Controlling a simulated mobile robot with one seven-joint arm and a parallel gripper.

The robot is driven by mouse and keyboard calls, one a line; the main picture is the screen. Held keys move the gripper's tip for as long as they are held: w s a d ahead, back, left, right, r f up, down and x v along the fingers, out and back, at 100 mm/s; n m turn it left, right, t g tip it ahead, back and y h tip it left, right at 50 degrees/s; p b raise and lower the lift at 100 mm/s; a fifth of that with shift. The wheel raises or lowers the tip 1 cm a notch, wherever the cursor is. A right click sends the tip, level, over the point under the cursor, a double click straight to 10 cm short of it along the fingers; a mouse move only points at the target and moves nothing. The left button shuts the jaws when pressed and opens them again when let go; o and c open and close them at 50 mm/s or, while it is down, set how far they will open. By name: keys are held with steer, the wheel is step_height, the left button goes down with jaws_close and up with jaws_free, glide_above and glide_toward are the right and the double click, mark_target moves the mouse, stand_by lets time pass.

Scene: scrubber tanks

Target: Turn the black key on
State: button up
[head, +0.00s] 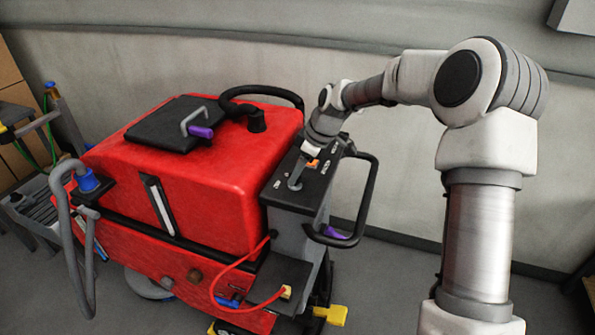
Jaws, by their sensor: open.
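The red floor scrubber (215,185) stands left of my arm. Its dark control panel (312,187) is on the right end of the machine, with small white labels and an orange part (313,164). My gripper (302,168) is over the upper left part of this panel, pointing down and open. The fingers are small in the picture, and I cannot tell whether they touch anything. I cannot make out the black key; it is either hidden by the gripper or too dark and small against the panel.
Black handle loops (368,195) stick out right of the panel. A black hose (262,92) arches over the tank top beside a black lid (168,125) with a purple-gripped handle. A red cable hangs below the panel.

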jaws_close()
steer(key=shift+b, duration=0.3)
steer(key=shift+f+m+t+h+b, duration=0.1)
steer(key=shift+m+t+h+b, duration=0.2)
steer(key=shift+m+b, duration=0.65)
steer(key=m+b, duration=0.1)
steer(key=m, duration=0.1)
steer(key=m+t+b, duration=0.1)
steer(key=shift+s+a+m+h, duration=0.15)
steer(key=shift+m+h, duration=0.2)
steer(key=shift+h, duration=0.05)
steer(key=m+h+b, duration=0.1)
steer(key=m+b, duration=0.1)
steer(key=m, duration=0.1)
steer(key=shift+a+t, duration=0.1)
steer(key=shift+t, duration=0.3)
steer(key=shift+m+h+b, duration=0.45)
steer(key=shift+m+h, duration=0.15)
steer(key=shift+m, duration=1.1)
jaws_free()
